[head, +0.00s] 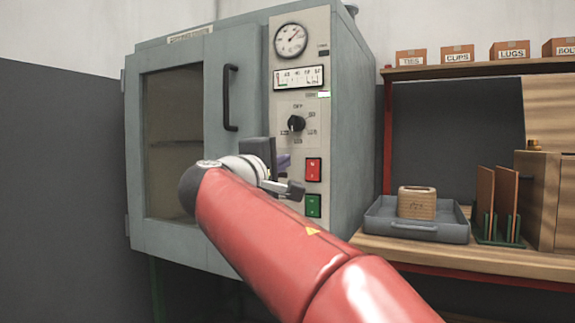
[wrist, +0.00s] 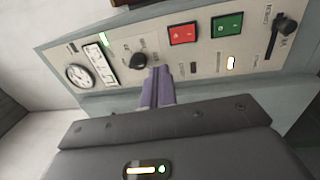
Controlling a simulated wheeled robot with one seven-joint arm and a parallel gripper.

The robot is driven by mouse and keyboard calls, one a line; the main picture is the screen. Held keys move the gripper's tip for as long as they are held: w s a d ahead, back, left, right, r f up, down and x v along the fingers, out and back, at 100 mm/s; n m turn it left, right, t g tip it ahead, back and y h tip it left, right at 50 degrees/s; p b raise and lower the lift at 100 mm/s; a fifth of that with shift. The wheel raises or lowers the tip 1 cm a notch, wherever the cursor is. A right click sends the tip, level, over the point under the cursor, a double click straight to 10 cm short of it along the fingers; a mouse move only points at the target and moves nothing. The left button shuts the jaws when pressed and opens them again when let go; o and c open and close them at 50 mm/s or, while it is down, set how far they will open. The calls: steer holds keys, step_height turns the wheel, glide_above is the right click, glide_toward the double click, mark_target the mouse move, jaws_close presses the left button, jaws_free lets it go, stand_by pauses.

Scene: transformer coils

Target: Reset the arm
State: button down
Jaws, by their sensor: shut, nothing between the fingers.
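My red arm reaches up from the bottom of the head view. My gripper (head: 284,161) is in front of the control panel (head: 313,85) of a grey oven-like cabinet (head: 345,130), left of the red button (head: 313,169). In the wrist view my gripper's purple fingers (wrist: 160,78) are together and empty. They point at the panel near the black knob (wrist: 138,61). I cannot tell whether they touch the panel. The green button (head: 313,205) is below the red one. Part of the panel is hidden behind my wrist.
The cabinet's windowed door (head: 175,140) looks shut and has a black handle (head: 231,97). Labelled boxes (head: 457,54) stand on the shelf above.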

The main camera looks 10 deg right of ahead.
stand_by(0.3)
steer(key=s+d+f+m+g+y+p, duration=0.2)
steer(key=s+d+f+g+y+p, duration=0.15)
steer(key=s+f, duration=0.4)
steer(key=s+d+f+m+g+y+p, duration=0.25)
steer(key=s+d+f, duration=0.25)
steer(key=s+f, duration=0.3)
steer(key=s+a+f+m+g+y+p, duration=0.3)
steer(key=s+f+m+g+y+p, duration=0.1)
steer(key=s+f, duration=0.9)
step_height(320, 180, down, 2)
steer(key=shift+s+f+m+y, duration=0.1)
steer(key=shift+s+m+y, duration=0.15)
steer(key=shift+m+y, duration=0.7)
steer(key=shift+h, duration=0.25)
